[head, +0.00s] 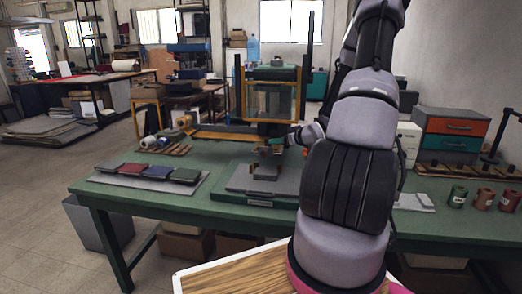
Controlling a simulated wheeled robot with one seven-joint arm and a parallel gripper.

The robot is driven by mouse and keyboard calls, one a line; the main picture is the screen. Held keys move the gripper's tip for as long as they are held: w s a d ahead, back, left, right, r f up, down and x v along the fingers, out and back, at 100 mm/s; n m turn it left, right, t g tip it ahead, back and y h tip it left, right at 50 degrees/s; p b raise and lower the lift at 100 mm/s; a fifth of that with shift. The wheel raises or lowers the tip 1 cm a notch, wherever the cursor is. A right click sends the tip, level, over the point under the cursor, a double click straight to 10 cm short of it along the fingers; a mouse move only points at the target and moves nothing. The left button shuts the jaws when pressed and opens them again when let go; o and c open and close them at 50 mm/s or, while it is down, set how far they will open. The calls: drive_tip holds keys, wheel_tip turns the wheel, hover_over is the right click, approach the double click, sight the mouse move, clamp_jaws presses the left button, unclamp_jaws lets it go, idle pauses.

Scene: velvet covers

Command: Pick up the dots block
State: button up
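A small grey-brown block (265,171) stands on a grey slab (242,180) on the green table. It may be the dots block, but no dot pattern can be made out at this size. My gripper (270,148) is just above this block, its wrist coming in from the right. The fingers are small and dark against the clutter. I cannot tell if they are open or shut, or if they touch the block.
The green table (120,193) carries a grey mat with several coloured covers (157,173) at left. Tins (458,196) stand at right, near a drawer cabinet (450,133). A yellow-posted frame (273,101) rises behind. Bare table lies between the covers and the slab.

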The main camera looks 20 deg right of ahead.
sight(268, 144)
drive_tip(key=x, duration=0.9)
drive_tip(key=shift+w+f, duration=0.1)
drive_tip(key=shift+f, duration=0.05)
drive_tip(key=shift+c, duration=0.3)
clamp_jaws()
idle(0.9)
